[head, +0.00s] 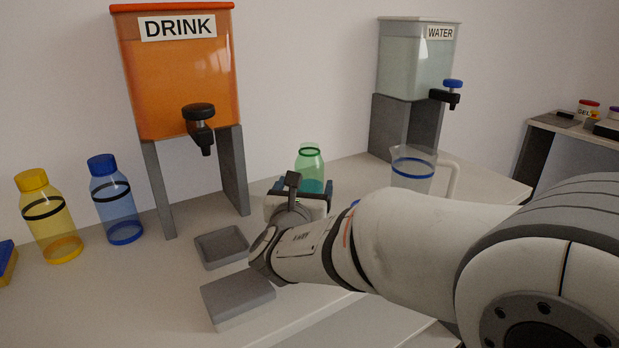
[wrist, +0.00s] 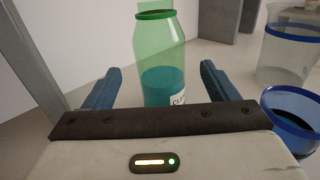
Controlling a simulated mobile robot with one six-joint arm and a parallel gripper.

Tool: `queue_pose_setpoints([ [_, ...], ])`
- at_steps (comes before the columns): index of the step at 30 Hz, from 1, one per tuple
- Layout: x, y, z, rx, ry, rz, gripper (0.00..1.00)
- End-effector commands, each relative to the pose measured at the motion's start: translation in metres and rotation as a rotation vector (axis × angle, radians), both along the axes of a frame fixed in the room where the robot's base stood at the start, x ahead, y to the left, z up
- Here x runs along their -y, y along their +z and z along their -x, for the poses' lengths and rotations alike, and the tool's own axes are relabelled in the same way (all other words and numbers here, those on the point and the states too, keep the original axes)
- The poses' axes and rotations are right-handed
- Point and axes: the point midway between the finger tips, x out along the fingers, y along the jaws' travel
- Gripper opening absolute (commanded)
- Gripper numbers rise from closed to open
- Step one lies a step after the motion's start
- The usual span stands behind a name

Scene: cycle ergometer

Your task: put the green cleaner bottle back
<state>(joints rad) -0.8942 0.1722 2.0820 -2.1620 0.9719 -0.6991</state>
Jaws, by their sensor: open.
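The green cleaner bottle (head: 310,165) stands upright on the counter between the two dispensers, just beyond my gripper in the head view. In the wrist view the bottle (wrist: 160,55) is clear green with blue-green liquid and a partly hidden white label. My gripper (wrist: 158,85) is open, with one blue finger on each side of the bottle's lower part. Gaps show between the fingers and the bottle. In the head view my gripper (head: 298,190) hides the bottle's base.
An orange DRINK dispenser (head: 180,75) stands at left on grey legs, a WATER dispenser (head: 412,60) at right. A clear pitcher (head: 412,172) and a blue-rimmed cup (wrist: 292,112) are right of the bottle. Yellow (head: 50,215) and blue (head: 116,200) bottles stand left. A grey tray (head: 222,262) lies in front.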

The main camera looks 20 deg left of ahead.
Motion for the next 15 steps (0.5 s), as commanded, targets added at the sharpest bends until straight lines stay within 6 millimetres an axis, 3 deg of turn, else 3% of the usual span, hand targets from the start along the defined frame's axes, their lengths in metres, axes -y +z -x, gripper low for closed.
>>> queue_pose_setpoints([
  [6, 0.006, 0.001, 0.044, 0.000, 0.003, -0.001, 0.80],
  [15, 0.009, 0.000, 0.064, 0.001, 0.000, -0.001, 0.80],
])
